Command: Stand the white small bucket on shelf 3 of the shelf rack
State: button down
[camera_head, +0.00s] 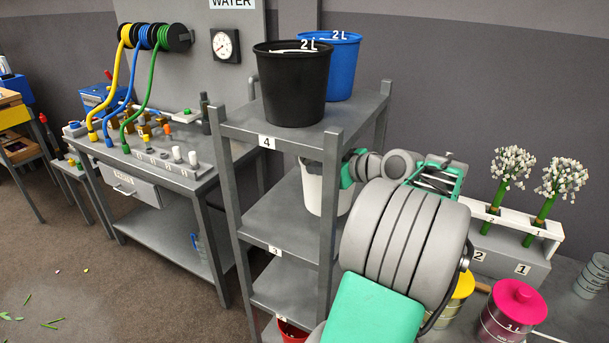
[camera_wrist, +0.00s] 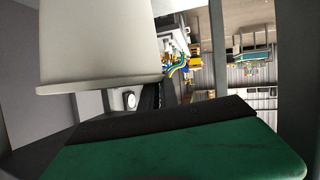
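The white small bucket (camera_head: 314,193) is upright between shelf 4 and shelf 3 (camera_head: 292,222) of the grey shelf rack (camera_head: 229,190). A front post hides part of it, and I cannot tell whether its base touches shelf 3. My gripper (camera_head: 347,169) reaches in from the right, with a green finger at the bucket's right side near its upper part. In the wrist view the bucket (camera_wrist: 100,40) fills the upper left, close above a green finger (camera_wrist: 160,150). The other finger is hidden, so the grip is unclear.
A black bucket (camera_head: 292,85) and a blue bucket (camera_head: 342,65) stand on shelf 4 (camera_head: 262,125). A red container (camera_head: 292,332) is low in the rack. The rack posts stand close to my arm.

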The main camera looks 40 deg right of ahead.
aim_at(307, 174)
jog(key=w, duration=0.3)
jog(key=shift+a+r, duration=0.1)
jog(key=shift+a, duration=0.05)
jog(key=shift+w+p, duration=0.25)
jog(key=shift+p, duration=0.05)
notch_tip(307, 174, down, 4)
jog(key=shift+r+p, duration=0.15)
jog(key=shift+p, duration=0.2)
jog(key=c, duration=1.6)
grip_release()
jog(key=b+v, duration=0.1)
jog(key=v, duration=1.1)
jog(key=shift+b, duration=0.4)
